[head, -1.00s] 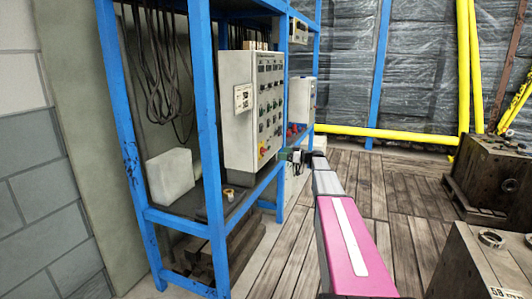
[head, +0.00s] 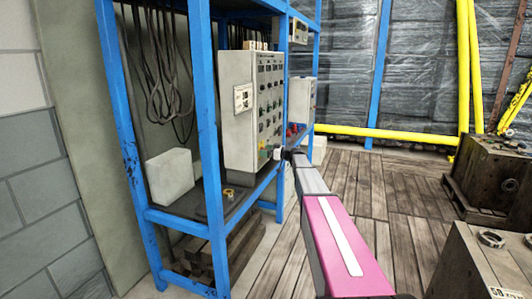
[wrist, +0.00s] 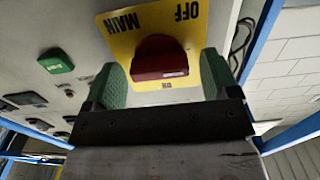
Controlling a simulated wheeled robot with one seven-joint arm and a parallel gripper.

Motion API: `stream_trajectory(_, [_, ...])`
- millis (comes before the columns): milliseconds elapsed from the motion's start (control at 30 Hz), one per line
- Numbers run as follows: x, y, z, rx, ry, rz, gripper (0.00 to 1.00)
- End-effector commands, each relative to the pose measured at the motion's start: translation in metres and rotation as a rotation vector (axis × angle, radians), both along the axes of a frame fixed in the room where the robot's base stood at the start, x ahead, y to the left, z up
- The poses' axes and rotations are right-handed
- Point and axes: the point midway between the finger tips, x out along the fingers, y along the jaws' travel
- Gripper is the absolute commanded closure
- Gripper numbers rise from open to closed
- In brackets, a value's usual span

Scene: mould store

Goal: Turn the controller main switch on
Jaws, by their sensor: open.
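The controller (head: 238,125) is a pale grey cabinet on the blue rack, its front covered in rows of small controls. Its main switch (wrist: 160,58) is a red knob on a yellow plate (wrist: 122,24) in the wrist view. The plate reads MAIN, OFF and ON, upside down in this view; OFF is at the top and ON below the knob. My gripper (wrist: 163,70) is open, with one green finger on each side of the knob. I cannot tell whether the fingers touch it. In the head view my gripper (head: 279,153) is at the cabinet's lower front.
A green button (wrist: 56,62) and dark controls lie left of the plate. Blue rack posts (head: 206,120) stand nearby. Heavy mould blocks (head: 490,178) stand at right. The wooden floor between is open.

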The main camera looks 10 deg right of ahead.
Motion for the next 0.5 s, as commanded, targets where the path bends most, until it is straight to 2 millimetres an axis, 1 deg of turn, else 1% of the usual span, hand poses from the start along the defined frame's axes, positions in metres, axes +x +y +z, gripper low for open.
stream_trajectory(100, [-0.0001,0.0,0.0,0.0,0.0,0.0,0.19])
stream_trajectory(133, [-0.0001,0.0,0.0,0.0,0.0,0.0,0.26])
stream_trajectory(167, [-0.0001,0.0,0.0,0.0,0.0,0.0,0.35])
stream_trajectory(200, [-0.0002,-0.0001,-0.0001,0.0,0.0,0.0,0.48])
stream_trajectory(267, [-0.0002,-0.0001,-0.0001,0.0,0.0,0.0,0.68])
stream_trajectory(500, [-0.0001,-0.0002,-0.0001,0.004,0.006,0.0,0.68])
